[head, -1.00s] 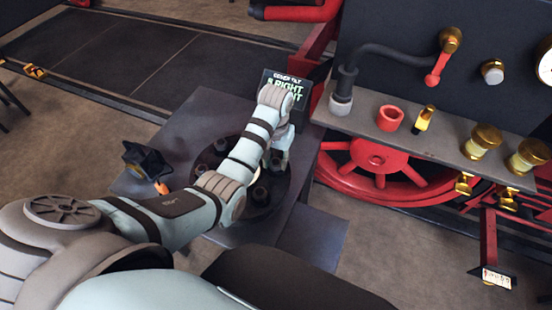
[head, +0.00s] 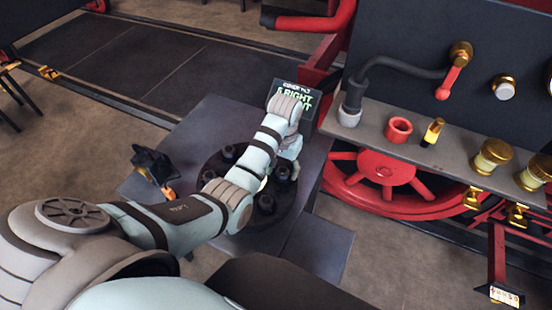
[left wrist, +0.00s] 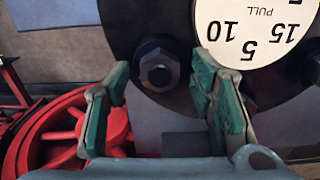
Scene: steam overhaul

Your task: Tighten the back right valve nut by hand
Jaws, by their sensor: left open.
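The round dark valve cover (head: 235,215) lies on a grey stand and carries several dark nuts around it. One nut (head: 284,173) sits at the cover's right side, by my left gripper (head: 288,165), whose fingers are largely hidden by its wrist. In the left wrist view, my left gripper (left wrist: 160,92) is open, with green-padded fingers on either side of a hex nut (left wrist: 157,69). The nut lies just beyond the gap, and I cannot tell whether the fingers touch it. A white dial (left wrist: 255,28) marked 5, 10, 15 and PULL is beside it.
A dark display (head: 302,100) with green text stands behind the gripper. A grey shelf (head: 455,150) with a red ring (head: 398,129) and brass fittings is at right, above a red wheel (head: 385,172). A dark tool (head: 152,165) with an orange part is at the stand's left.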

